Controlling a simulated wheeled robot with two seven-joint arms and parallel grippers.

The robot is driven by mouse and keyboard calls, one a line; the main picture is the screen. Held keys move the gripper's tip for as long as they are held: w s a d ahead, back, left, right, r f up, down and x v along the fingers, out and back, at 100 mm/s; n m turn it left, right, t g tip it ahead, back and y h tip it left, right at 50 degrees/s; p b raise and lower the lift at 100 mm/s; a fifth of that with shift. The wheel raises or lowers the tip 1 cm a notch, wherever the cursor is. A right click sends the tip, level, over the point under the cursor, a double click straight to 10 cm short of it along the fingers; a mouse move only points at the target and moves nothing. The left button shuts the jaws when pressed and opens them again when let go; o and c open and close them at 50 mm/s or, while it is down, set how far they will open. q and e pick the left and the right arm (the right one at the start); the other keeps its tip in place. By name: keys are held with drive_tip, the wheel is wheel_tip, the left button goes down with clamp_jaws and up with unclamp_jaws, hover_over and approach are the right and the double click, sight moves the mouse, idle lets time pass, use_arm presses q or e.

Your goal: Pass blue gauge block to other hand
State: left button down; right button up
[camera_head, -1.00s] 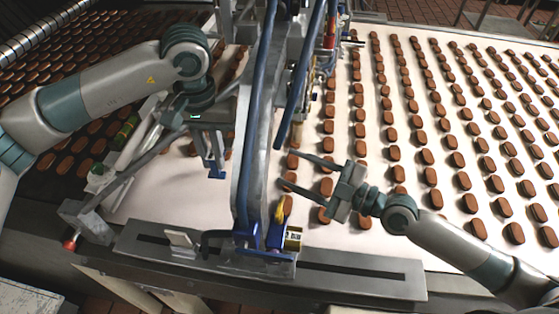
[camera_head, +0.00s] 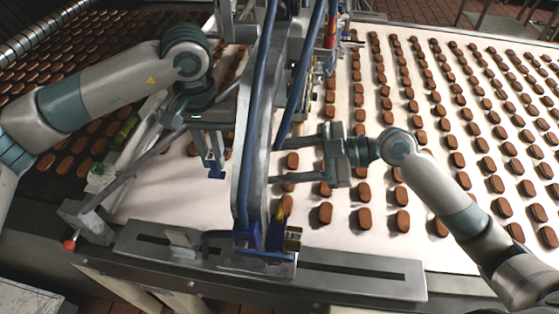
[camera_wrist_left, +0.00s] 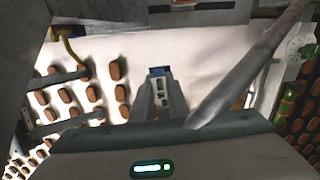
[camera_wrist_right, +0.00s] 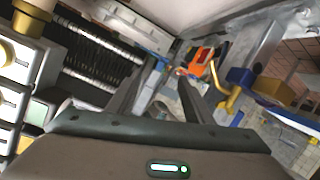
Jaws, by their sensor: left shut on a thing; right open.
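The blue gauge block (camera_wrist_left: 158,72) shows in the left wrist view as a small blue piece with pale marks between my left fingertips (camera_wrist_left: 156,84). My left gripper (camera_head: 213,160) is shut on it and points down over the white belt, left of the upright machine column.
The grey column (camera_head: 246,130) with blue hoses stands between my two grippers. Rows of brown biscuits (camera_head: 425,157) cover the white belt on the right. A grey slotted rail (camera_head: 350,281) runs along the front. A yellow bent part (camera_wrist_right: 228,96) shows close by in the right wrist view.

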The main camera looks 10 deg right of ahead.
sight(214, 173)
drive_tip(key=shift+a, duration=0.1)
drive_tip(key=x, duration=1.2)
drive_tip(key=shift+c, duration=0.6)
drive_tip(key=c, duration=1.1)
use_arm(q)
drive_tip(key=c, duration=1.6)
unclamp_jaws()
drive_tip(key=shift+c, duration=0.2)
use_arm(e)
clamp_jaws()
use_arm(q)
drive_tip(key=shift+r, duration=0.1)
